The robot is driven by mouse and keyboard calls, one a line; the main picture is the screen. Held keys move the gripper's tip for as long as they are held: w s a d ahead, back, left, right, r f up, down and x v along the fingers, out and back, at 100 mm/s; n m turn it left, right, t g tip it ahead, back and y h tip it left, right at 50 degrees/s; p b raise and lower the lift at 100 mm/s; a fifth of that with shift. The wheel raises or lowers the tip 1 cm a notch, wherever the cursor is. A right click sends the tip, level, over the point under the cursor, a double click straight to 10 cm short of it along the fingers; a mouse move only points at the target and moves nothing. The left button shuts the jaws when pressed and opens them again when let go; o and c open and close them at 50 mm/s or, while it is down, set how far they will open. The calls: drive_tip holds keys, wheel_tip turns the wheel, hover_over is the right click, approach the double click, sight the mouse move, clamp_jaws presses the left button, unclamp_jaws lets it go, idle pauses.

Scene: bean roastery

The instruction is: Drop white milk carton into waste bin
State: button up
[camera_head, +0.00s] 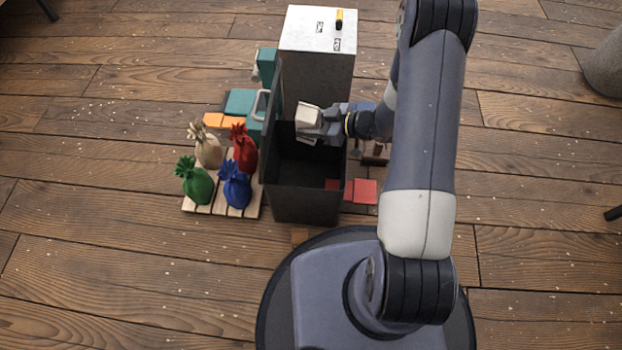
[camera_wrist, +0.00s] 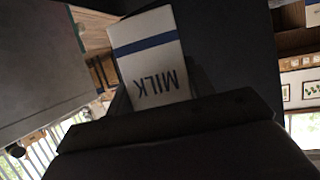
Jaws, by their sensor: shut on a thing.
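A white milk carton (camera_head: 308,116) with a blue band and the word MILK is held in my gripper (camera_head: 318,124). It also shows in the wrist view (camera_wrist: 151,62), where its lettering appears upside down. My gripper is shut on it. The dark open-topped waste bin (camera_head: 306,205) stands in front of my base. In the head view the carton appears over the far part of the bin's opening. I cannot tell its exact height against the rim. My gripper hides part of the carton.
A grey cabinet (camera_head: 317,72) with a yellow-black item (camera_head: 339,19) on top stands behind the bin. Left of the bin, green (camera_head: 196,182), blue (camera_head: 236,185), red (camera_head: 243,150) and beige (camera_head: 206,147) sacks stand on a pallet (camera_head: 220,209). Red blocks (camera_head: 364,191) lie right of the bin.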

drive_tip(key=shift+f+b, duration=2.6)
drive_tip(key=shift+f, duration=0.4)
drive_tip(key=o, duration=1)
drive_tip(key=shift+o, duration=0.2)
drive_tip(key=p+v, duration=0.4)
drive_tip(key=v, duration=0.7)
drive_tip(key=shift+f, duration=0.1)
